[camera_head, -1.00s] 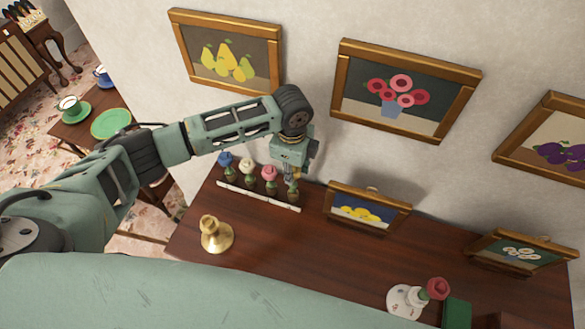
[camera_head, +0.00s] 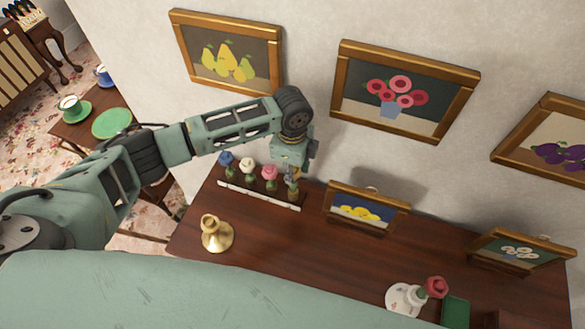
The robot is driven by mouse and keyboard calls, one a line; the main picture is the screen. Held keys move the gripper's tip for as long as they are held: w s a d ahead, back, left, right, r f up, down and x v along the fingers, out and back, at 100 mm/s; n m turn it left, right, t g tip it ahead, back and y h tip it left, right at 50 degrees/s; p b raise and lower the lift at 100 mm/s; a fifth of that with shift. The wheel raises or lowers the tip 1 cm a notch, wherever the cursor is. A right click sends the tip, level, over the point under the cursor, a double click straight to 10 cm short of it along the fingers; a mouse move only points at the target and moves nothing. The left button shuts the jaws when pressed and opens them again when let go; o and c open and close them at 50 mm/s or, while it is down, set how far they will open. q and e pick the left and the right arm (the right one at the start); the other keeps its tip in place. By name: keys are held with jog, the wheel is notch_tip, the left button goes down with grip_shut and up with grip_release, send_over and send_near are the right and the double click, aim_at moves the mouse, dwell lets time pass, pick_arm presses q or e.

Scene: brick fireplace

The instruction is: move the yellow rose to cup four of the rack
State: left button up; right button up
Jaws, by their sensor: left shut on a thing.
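The rack (camera_head: 232,186) is a dark strip with a pale front edge at the back left of the wooden top. A blue rose (camera_head: 225,159), a cream-white rose (camera_head: 247,165) and a pink rose (camera_head: 269,172) stand in it from left to right. My left gripper (camera_head: 291,174) points down over the rack's right end, at the fourth place. It is shut on a stemmed flower, taken to be the yellow rose (camera_head: 293,187). Only green stem parts show below the fingers; its bloom is hidden. I cannot tell whether the stem is inside the cup. My right gripper is out of view.
A brass candlestick (camera_head: 216,233) stands in front of the rack. A small framed lemon picture (camera_head: 367,209) stands close to its right. A red rose (camera_head: 437,287) by a white vase (camera_head: 405,299) is at the front right. The middle of the top is clear.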

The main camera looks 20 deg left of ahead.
pick_arm(q)
jog(key=shift+f+b, duration=0.9)
jog(key=shift+f, duration=1.1)
jog(key=o, duration=1)
jog(key=shift+o, duration=0.2)
jog(key=shift+r, duration=0.25)
notch_tip(320, 180, up, 12)
jog(key=shift+s+f, duration=0.1)
jog(key=shift+f, duration=0.1)
jog(key=shift+f, duration=0.1)
